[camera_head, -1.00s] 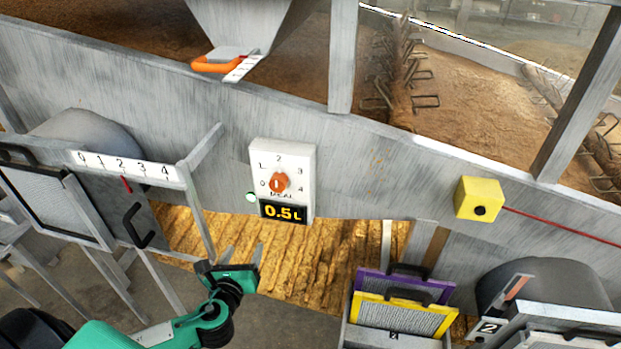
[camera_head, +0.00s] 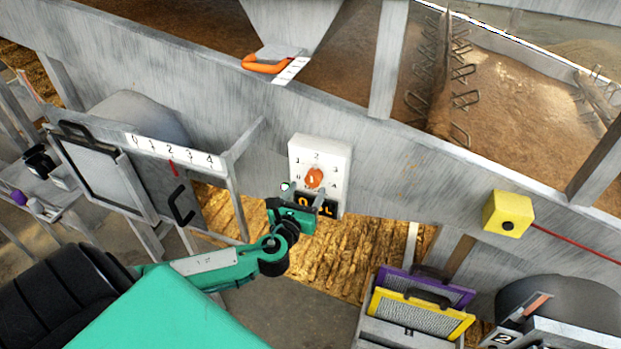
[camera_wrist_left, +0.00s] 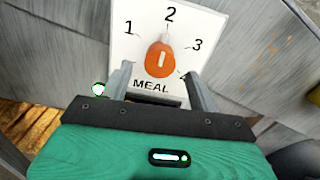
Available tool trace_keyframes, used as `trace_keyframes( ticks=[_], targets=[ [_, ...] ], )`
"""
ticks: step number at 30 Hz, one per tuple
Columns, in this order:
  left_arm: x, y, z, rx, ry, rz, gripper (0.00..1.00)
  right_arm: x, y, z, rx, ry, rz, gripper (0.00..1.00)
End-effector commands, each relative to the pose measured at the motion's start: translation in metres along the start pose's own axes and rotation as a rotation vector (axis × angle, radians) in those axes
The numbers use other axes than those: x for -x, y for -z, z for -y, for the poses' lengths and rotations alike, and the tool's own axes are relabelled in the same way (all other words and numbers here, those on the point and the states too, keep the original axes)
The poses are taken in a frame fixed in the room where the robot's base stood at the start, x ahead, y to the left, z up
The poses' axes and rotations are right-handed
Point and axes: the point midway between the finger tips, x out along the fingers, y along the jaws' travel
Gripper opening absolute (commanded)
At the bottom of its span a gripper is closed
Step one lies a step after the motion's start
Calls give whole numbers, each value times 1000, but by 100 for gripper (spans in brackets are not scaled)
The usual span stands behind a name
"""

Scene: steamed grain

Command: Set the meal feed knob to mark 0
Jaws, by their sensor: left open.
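The meal feed knob (camera_head: 314,177) is a small orange dial on a white panel (camera_head: 338,155) with marks 0 to 4. In the left wrist view the orange knob (camera_wrist_left: 160,60) shows above the word MEAL, with a pale pointer line standing about upright. The 0 mark is hidden in the wrist view. My right gripper is not in view.
A scale plate (camera_head: 175,151) with a red pointer and a black handle (camera_head: 181,206) are at left. An orange handle (camera_head: 268,66) is above. A yellow box (camera_head: 508,213) with a red cable is at right. Purple and yellow framed screens (camera_head: 420,312) stand below.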

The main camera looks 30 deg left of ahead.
Motion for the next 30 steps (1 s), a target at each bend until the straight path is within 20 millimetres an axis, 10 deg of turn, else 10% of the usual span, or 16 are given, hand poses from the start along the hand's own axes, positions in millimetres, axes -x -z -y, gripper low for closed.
trace_keyframes(
  ticks=[19, 26, 30],
  targets=[
    [-36, 0, 0, 1, 0, -1, 61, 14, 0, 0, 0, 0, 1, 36],
    [-36, 0, 0, 1, 0, -1, 18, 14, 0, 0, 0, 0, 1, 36],
    [-36, 0, 0, 3, 0, -1, 17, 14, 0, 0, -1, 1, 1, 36]
  ],
)
